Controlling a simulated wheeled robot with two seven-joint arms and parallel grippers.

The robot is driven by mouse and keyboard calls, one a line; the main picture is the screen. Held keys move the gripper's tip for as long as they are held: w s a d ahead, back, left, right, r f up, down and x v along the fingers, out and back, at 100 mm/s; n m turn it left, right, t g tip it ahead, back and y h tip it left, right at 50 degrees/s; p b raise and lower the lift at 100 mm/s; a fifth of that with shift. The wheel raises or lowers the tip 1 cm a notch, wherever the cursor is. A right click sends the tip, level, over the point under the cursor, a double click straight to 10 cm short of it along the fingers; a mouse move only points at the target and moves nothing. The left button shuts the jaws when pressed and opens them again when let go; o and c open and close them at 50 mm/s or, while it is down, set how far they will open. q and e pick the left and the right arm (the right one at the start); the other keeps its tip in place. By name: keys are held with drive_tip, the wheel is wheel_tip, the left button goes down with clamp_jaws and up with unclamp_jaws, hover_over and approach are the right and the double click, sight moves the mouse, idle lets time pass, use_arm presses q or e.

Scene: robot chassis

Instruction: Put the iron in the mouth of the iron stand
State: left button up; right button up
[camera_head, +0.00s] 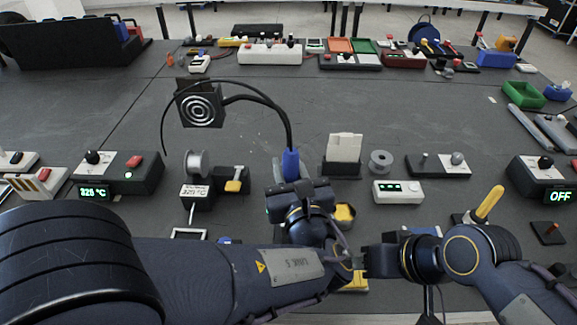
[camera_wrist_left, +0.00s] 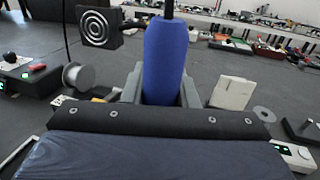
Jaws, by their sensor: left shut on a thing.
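The iron shows as an upright blue handle (camera_head: 291,163) with dark cable arching from its top. My left gripper (camera_head: 290,182) is shut around this handle. In the left wrist view the blue handle (camera_wrist_left: 166,62) stands between the two grey fingers (camera_wrist_left: 160,88); the iron's tip is hidden below. I cannot clearly make out the iron stand or its mouth; a yellow-topped piece (camera_head: 344,213) beside my left gripper is partly hidden by it. My right gripper (camera_head: 378,260) is low near the front middle, beside my left forearm; its fingers are not clear.
A black box with a ringed target (camera_head: 200,106) stands behind left. A wire spool (camera_head: 197,164), a black block with a yellow part (camera_head: 233,182) and a 325 °C control box (camera_head: 118,178) lie left. A white card holder (camera_head: 343,155) stands right. The table's middle back is clear.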

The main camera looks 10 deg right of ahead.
sight(293, 170)
use_arm(q)
drive_tip(key=shift+f+b, duration=3.05)
drive_tip(key=shift+f, duration=0.55)
use_arm(e)
drive_tip(key=shift+f, duration=3.1)
use_arm(q)
drive_tip(key=o, duration=1)
drive_tip(key=s, duration=0.8)
drive_tip(key=shift+w+a+r, duration=0.1)
use_arm(e)
drive_tip(key=shift+r, duration=0.1)
use_arm(q)
wheel_tip(293, 170, up, 10)
drive_tip(key=p, duration=0.8)
drive_tip(key=shift+p, duration=0.4)
use_arm(e)
wheel_tip(293, 170, up, 8)
drive_tip(key=shift+r, duration=0.25)
